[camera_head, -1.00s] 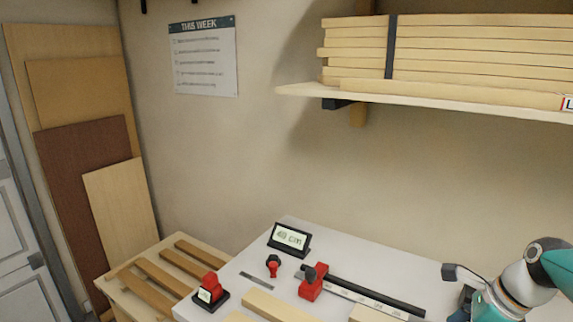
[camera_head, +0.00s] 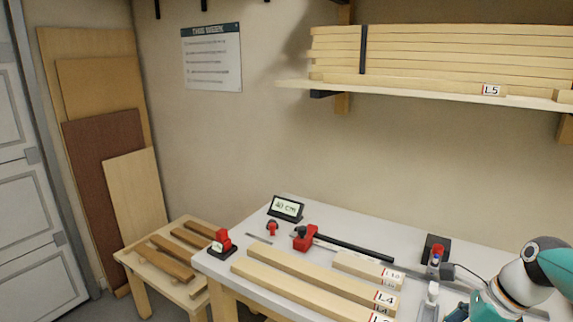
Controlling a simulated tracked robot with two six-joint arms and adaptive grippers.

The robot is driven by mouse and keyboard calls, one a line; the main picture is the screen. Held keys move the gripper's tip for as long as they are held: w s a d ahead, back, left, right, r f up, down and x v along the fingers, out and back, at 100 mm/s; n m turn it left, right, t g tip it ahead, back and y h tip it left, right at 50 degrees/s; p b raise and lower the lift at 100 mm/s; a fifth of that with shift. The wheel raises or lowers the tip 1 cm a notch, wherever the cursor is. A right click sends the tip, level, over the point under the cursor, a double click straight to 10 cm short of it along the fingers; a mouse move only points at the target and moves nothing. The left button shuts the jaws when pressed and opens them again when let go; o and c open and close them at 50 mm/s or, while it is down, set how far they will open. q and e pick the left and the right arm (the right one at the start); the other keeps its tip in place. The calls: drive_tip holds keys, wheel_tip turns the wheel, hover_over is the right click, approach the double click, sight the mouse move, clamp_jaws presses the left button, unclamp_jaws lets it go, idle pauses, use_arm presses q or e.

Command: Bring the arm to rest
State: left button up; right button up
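My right arm (camera_head: 515,285) comes in at the lower right corner, teal and white, bent over the right end of the grey bench (camera_head: 410,254). A small black box with a cable (camera_head: 447,269) shows beside it. The fingers of my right gripper do not show. My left arm and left gripper are out of the picture.
The bench holds long boards (camera_head: 305,290), a shorter board (camera_head: 362,267), a red stop on a black rail (camera_head: 305,239), a "40 cm" display (camera_head: 286,208) and a red-topped device (camera_head: 436,254). A loaded shelf (camera_head: 420,92) hangs above.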

drive_tip(key=s+a+f+n+g, duration=0.1)
drive_tip(key=s+a+f+g, duration=0.1)
drive_tip(key=a+f, duration=0.35)
drive_tip(key=s+a+f+n+g+y, duration=0.1)
drive_tip(key=s+a+f, duration=0.1)
drive_tip(key=f, duration=0.6)
drive_tip(key=s+a+f+n+g, duration=0.1)
drive_tip(key=s+a+f+g, duration=0.1)
drive_tip(key=a+f, duration=0.35)
drive_tip(key=s+a+f+n, duration=0.4)
drive_tip(key=s+f+n, duration=0.25)
drive_tip(key=f, duration=0.25)
drive_tip(key=s+a+f+n, duration=0.4)
drive_tip(key=s+f+n, duration=0.2)
drive_tip(key=s+f, duration=0.2)
drive_tip(key=w+n+t, duration=0.1)
drive_tip(key=n, duration=0.1)
drive_tip(key=w+n+t, duration=0.1)
drive_tip(key=w+n, duration=0.1)
drive_tip(key=n, duration=0.1)
drive_tip(key=w+d+n+t, duration=0.1)
drive_tip(key=n, duration=0.1)
drive_tip(key=shift+w+f+h, duration=0.15)
drive_tip(key=shift+f+h, duration=0.1)
drive_tip(key=shift+h, duration=0.05)
